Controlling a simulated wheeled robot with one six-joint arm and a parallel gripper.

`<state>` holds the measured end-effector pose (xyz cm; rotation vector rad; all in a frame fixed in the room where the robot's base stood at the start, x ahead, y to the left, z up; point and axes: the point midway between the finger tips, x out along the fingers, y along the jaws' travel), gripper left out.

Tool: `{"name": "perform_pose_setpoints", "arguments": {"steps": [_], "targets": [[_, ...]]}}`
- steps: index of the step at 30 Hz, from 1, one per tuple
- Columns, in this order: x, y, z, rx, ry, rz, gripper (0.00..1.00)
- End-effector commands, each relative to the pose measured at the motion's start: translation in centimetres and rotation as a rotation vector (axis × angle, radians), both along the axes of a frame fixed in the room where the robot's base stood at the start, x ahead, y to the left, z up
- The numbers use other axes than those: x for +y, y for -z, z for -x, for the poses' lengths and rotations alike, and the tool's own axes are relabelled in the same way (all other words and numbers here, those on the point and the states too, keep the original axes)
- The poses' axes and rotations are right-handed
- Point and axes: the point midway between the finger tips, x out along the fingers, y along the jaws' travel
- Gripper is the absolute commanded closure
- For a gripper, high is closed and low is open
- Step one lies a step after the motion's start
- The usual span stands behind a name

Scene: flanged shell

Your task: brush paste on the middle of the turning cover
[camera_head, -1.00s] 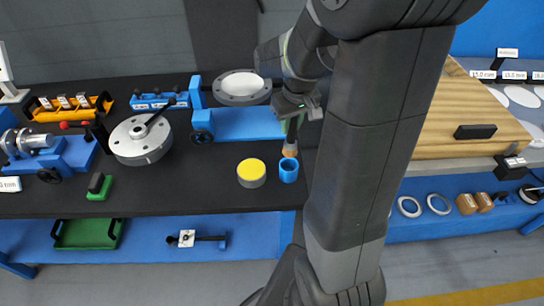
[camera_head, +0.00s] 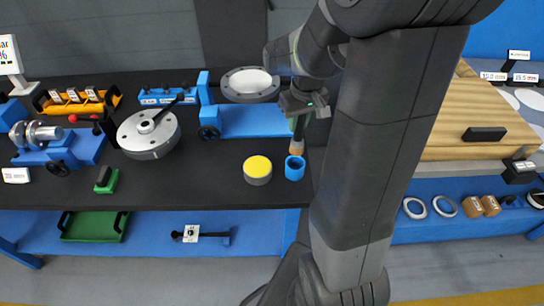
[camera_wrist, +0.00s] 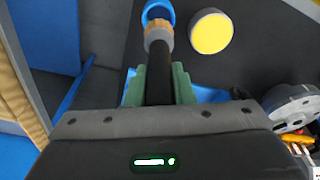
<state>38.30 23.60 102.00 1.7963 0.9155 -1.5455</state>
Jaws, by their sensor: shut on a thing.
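My gripper (camera_head: 301,112) is shut on a brush (camera_head: 298,133) with a dark handle and a tan lower end. The brush points down at a small blue cup (camera_head: 295,170). In the wrist view the brush (camera_wrist: 160,75) runs between the jaws and its end overlaps the cup (camera_wrist: 158,11). The bristles are hidden, and I cannot tell if they are inside the cup. A round grey flanged cover (camera_head: 249,97) with a pale middle lies on the blue fixture, behind and left of my gripper. Nothing covers its middle.
A yellow-topped round tin (camera_head: 257,167) stands just left of the cup; it also shows in the wrist view (camera_wrist: 211,32). A grey round housing with a lever (camera_head: 148,137) and a green block (camera_head: 106,180) are further left. A wooden board (camera_head: 480,110) is at right.

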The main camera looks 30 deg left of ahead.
Motion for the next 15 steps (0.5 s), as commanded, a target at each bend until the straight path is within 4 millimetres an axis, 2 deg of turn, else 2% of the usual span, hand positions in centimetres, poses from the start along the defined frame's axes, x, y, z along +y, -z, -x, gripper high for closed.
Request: {"name": "perform_pose_setpoints", "arguments": {"steps": [5,15], "targets": [[0.8,-0.1,0.3,0.000,-0.004,0.000,1.00],[7.4,-0.3,4.2,0.001,-0.007,0.002,1.00]]}}
